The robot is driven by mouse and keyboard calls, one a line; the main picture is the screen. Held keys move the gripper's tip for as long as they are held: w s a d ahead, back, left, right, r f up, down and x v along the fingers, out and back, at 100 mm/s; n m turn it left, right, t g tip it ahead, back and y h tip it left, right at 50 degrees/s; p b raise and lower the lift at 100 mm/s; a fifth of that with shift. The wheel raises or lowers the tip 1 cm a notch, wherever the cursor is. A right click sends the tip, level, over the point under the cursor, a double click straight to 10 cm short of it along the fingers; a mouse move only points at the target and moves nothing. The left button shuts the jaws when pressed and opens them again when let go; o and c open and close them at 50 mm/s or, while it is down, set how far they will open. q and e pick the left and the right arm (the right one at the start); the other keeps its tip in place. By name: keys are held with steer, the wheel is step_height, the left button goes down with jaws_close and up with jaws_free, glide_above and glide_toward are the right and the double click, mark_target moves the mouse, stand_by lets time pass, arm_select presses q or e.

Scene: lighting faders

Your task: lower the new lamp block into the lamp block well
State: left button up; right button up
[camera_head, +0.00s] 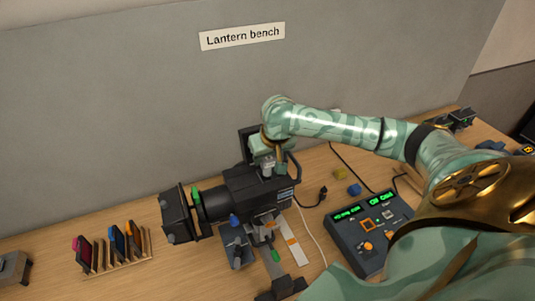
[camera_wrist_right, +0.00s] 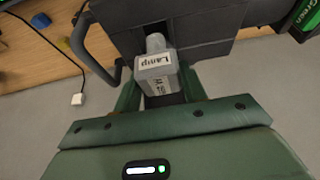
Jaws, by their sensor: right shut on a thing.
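The grey lamp block (camera_wrist_right: 158,76), with a white "Lamp" label, is between the fingers of my right gripper (camera_wrist_right: 160,96), which is shut on it. Its rounded grey end points at the dark lantern housing (camera_wrist_right: 195,22). In the head view my right gripper (camera_head: 268,158) reaches down over the rear of the black lantern (camera_head: 250,187), with a dark upright panel behind it. The lamp block (camera_head: 267,170) shows small and pale under the gripper. My left gripper is not in view.
A control desk (camera_head: 368,232) with green displays stands right of the lantern. Blue (camera_head: 354,189) and yellow (camera_head: 340,174) small blocks lie behind it. A rack of coloured frames (camera_head: 118,252) stands at left. A black cable plug (camera_head: 321,192) lies beside the lantern.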

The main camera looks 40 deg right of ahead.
steer(key=shift+f, duration=0.6)
steer(key=shift+f, duration=0.2)
steer(key=shift+f, duration=0.85)
steer(key=shift+f+p, duration=0.35)
steer(key=shift+p, duration=0.3)
steer(key=o, duration=1.6)
